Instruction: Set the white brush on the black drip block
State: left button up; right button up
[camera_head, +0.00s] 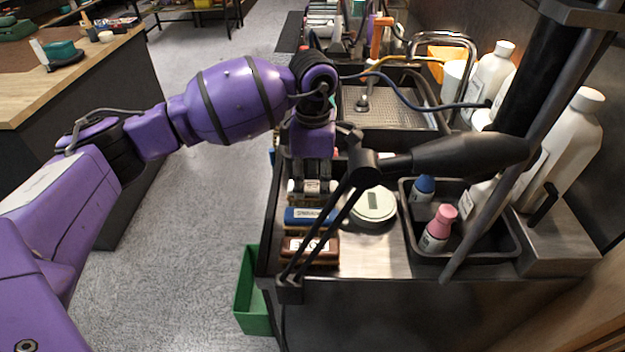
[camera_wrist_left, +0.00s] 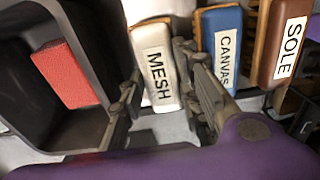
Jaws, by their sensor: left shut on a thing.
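The white brush labelled MESH (camera_wrist_left: 157,66) stands between the two fingers of my left gripper (camera_wrist_left: 160,85) in the left wrist view. The gripper is shut on it. In the head view my left gripper (camera_head: 312,186) reaches down at the left edge of the counter, and the white brush there is mostly hidden by the fingers. I cannot make out the black drip block for certain in either view. My right gripper is not in view.
A blue CANVAS brush (camera_head: 308,216) and a brown SOLE brush (camera_head: 309,250) lie in front of my gripper. A dark box holds a red block (camera_wrist_left: 66,74). A black tray (camera_head: 465,258) holds bottles.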

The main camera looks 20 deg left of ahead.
aim_at(313, 184)
pick_arm(q)
jog(key=shift+f, duration=0.35)
jog(key=o, duration=1.2)
notch_tip(313, 184, up, 12)
jog(key=shift+r, duration=0.25)
